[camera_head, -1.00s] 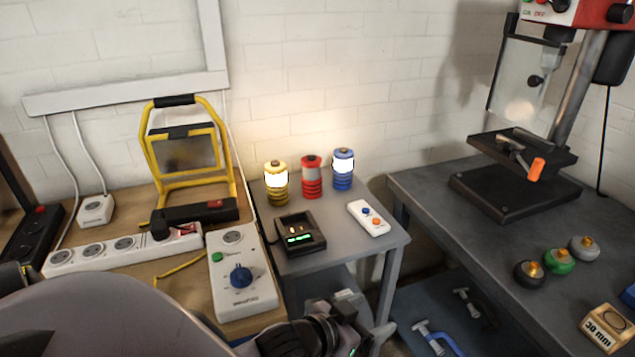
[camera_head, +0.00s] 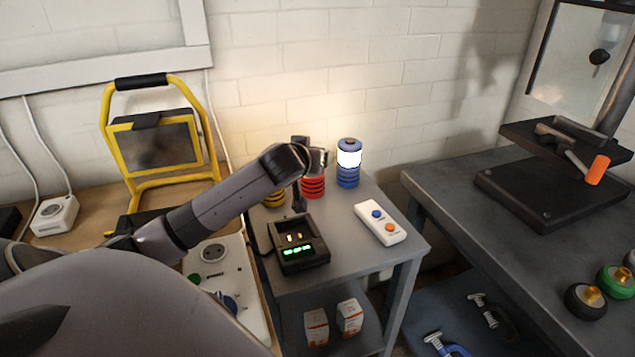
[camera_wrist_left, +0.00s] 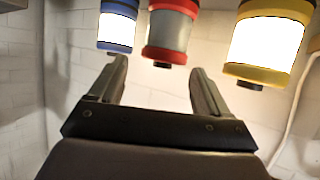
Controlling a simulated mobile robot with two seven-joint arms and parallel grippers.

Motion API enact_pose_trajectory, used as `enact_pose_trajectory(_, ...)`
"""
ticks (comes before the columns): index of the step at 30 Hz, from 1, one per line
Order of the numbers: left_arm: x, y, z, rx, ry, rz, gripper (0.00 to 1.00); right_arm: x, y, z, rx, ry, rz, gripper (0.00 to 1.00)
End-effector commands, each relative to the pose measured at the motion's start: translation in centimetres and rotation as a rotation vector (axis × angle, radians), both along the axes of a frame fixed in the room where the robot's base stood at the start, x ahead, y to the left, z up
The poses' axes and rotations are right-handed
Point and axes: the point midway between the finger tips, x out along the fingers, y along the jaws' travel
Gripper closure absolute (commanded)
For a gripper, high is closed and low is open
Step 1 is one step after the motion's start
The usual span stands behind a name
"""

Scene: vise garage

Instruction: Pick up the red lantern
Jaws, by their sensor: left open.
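The red lantern (camera_head: 313,188) stands upright on the small grey table; my left arm hides its upper part in the head view. My left gripper (camera_head: 308,165) is at its upper part. In the left wrist view, which looks upside down, the unlit red lantern (camera_wrist_left: 172,32) appears just ahead of my open left gripper (camera_wrist_left: 158,72), mostly in line with the gap and nearer one finger. I cannot tell whether the fingers reach around it. My right gripper is out of view.
A lit blue lantern (camera_head: 348,175) stands right of the red one. A yellow lantern (camera_head: 274,199) stands left, partly hidden by my arm; it is lit in the wrist view (camera_wrist_left: 265,42). A black charger (camera_head: 298,256) and white remote (camera_head: 380,222) lie in front.

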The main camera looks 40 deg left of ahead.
Motion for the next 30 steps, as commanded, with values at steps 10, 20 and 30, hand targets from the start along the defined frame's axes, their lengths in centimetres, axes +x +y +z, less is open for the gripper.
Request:
enact_pose_trajectory(10, 1.5, 1.2, -1.2, 0.012, 0.018, 0.002, 0.23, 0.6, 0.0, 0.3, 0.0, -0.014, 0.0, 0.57)
enact_pose_trajectory(20, 3.6, 2.7, -2.4, 0.011, 0.018, 0.003, 0.23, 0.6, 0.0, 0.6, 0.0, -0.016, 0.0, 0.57)
enact_pose_trajectory(30, 5.5, 3.8, -3.6, 0.011, 0.017, 0.0, 0.23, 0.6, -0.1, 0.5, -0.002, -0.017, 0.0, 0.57)
